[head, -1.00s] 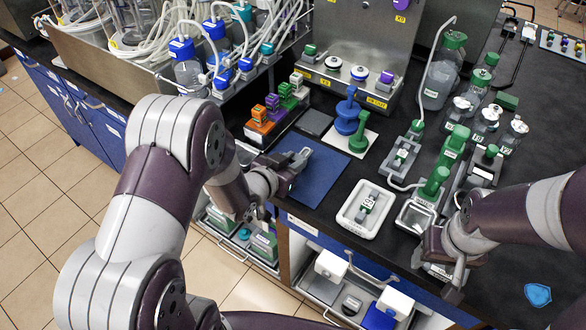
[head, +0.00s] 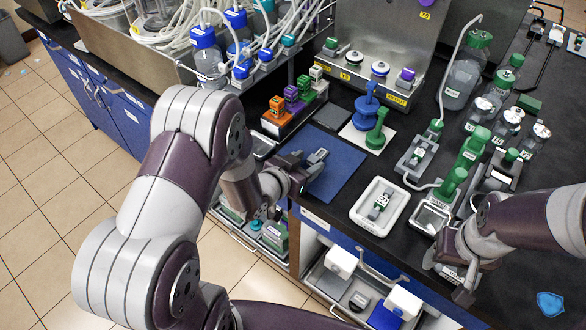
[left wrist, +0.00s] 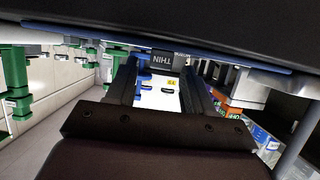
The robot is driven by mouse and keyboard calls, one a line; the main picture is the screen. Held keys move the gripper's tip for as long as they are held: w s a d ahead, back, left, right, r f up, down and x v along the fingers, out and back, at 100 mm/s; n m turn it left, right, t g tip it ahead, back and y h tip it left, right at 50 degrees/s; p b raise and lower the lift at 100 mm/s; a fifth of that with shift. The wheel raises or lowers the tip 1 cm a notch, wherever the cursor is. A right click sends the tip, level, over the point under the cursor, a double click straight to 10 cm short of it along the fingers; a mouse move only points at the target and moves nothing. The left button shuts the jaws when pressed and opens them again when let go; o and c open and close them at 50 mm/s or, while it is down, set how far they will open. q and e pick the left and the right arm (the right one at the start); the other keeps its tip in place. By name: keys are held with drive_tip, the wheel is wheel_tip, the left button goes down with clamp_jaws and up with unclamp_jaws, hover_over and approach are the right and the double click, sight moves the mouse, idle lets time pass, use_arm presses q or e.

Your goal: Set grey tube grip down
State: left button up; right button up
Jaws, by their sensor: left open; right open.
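My left gripper (head: 308,163) is low over the blue mat (head: 338,183) at the bench's front edge, with its jaws apart. In the left wrist view a dark grey block marked THIN (left wrist: 168,61), seen upside down, shows between the far ends of the two open fingers (left wrist: 162,75). It looks like the grey tube grip. Most of it is hidden in the head view, and I cannot tell whether it touches a finger. My right gripper (head: 458,282) is open and empty at the front edge, right of the white tray.
The white tray (head: 362,217) holds a small grey and green clamp (head: 380,204). A rack of orange, purple and green grips (head: 290,104) stands behind the mat. Blue and green stands (head: 366,108) are on a white pad. Bottles crowd the right; the mat's right part is clear.

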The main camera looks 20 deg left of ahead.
drive_tip(key=shift+s+r+p, duration=0.1)
drive_tip(key=shift+r+p, duration=0.4)
drive_tip(key=shift+r, duration=0.05)
use_arm(q)
drive_tip(key=s+a+r+n+g+y, duration=0.25)
drive_tip(key=s+a+g+y, duration=0.2)
drive_tip(key=s+a, duration=0.4)
drive_tip(key=s+d+r+n+g, duration=0.1)
drive_tip(key=s+d+r+g, duration=0.2)
drive_tip(key=s+g, duration=0.4)
drive_tip(key=s+d, duration=0.1)
drive_tip(key=s, duration=0.1)
drive_tip(key=shift+s+r, duration=0.2)
drive_tip(key=shift+s, duration=0.1)
use_arm(e)
drive_tip(key=shift+r, duration=0.1)
use_arm(q)
wheel_tip(320, 180, up, 4)
drive_tip(key=p, duration=0.3)
drive_tip(key=shift+f+p, duration=0.2)
drive_tip(key=shift+p, duration=0.15)
use_arm(e)
wheel_tip(320, 180, up, 3)
drive_tip(key=shift+r, duration=0.2)
